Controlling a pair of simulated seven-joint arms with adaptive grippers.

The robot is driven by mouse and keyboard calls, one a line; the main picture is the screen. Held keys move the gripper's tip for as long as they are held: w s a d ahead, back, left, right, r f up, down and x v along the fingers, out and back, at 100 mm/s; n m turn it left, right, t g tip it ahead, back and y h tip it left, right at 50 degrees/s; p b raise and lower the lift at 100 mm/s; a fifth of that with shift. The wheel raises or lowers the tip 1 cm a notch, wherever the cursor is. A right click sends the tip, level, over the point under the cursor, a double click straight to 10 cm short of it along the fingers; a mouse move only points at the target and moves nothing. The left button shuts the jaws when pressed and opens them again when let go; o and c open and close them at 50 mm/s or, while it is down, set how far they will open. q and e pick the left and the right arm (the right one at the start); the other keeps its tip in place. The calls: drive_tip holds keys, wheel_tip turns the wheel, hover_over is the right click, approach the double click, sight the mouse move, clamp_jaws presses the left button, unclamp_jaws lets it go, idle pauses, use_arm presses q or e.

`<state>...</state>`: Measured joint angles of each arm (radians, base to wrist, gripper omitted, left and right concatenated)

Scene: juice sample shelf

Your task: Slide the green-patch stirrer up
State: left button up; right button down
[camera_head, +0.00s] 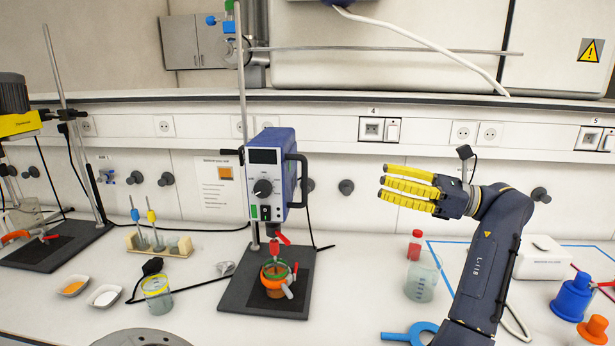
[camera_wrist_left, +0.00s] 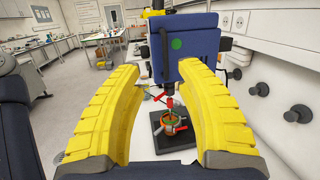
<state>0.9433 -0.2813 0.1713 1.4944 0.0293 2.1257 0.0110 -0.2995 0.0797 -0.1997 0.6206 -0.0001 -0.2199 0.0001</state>
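The green-patch stirrer (camera_head: 270,175) is a blue box with a dark display and a knob, mounted upright on a thin metal stand rod (camera_head: 242,90). A black handle is on its right side. A green patch (camera_wrist_left: 177,43) shows on its side in the left wrist view. My left gripper (camera_head: 383,182) is open and empty, to the right of the stirrer and apart from it, its yellow fingers pointing left. In the left wrist view the stirrer (camera_wrist_left: 198,60) shows beyond the spread fingers. My right gripper is not in view.
An orange clamped vessel (camera_head: 275,283) sits under the stirrer on a dark base plate (camera_head: 240,296). A second, yellow-and-black device (camera_head: 18,122) stands at far left.

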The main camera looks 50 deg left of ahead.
use_arm(q)
drive_tip(key=a+f+t+h, duration=0.1)
hover_over(305, 204)
drive_tip(key=shift+w+a+f+m, duration=0.1)
drive_tip(key=shift+w+a+m, duration=0.1)
drive_tip(key=shift+a+m, duration=0.1)
idle(0.5)
drive_tip(key=shift+c, duration=0.4)
clamp_jaws()
